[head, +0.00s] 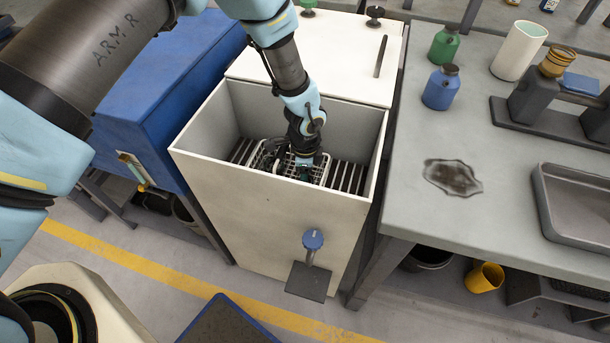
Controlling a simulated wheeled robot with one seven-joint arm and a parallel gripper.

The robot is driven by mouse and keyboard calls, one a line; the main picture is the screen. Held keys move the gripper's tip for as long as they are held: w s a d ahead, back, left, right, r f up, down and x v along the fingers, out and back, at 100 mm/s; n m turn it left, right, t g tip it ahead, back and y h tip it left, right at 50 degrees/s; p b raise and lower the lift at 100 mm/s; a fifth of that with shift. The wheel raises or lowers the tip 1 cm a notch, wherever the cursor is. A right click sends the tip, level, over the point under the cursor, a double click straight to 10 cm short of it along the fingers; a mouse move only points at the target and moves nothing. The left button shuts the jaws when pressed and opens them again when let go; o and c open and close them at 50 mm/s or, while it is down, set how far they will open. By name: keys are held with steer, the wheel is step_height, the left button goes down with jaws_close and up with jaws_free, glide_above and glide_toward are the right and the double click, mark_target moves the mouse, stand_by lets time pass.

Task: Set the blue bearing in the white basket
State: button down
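The white basket (318,172) is a wire basket on the slatted floor of an open white cabinet (240,186). My arm comes down from above into the cabinet. My dark gripper (303,167) is low, at or just inside the basket, and covers part of it. A small light-blue patch shows at the gripper, but I cannot tell if it is the blue bearing or part of my gripper. The bearing is not clearly seen anywhere else. A small dark green thing (305,178) shows in the basket below the gripper. The fingertips are too small and hidden to read.
The cabinet's walls stand around my gripper on all sides. A blue-knobbed lever (313,240) is at its front. On the grey bench (420,215) are a blue bottle (441,88), a green bottle (445,45), a dark stain (453,178) and a grey tray (580,205).

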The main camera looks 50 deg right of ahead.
steer(key=shift+f, duration=0.25)
steer(key=shift+f, duration=0.15)
steer(key=shift+c, duration=1.4)
jaws_free()
step_height(320, 180, up, 12)
steer(key=b, duration=0.3)
steer(key=shift+r+b, duration=0.2)
steer(key=shift+b, duration=0.15)
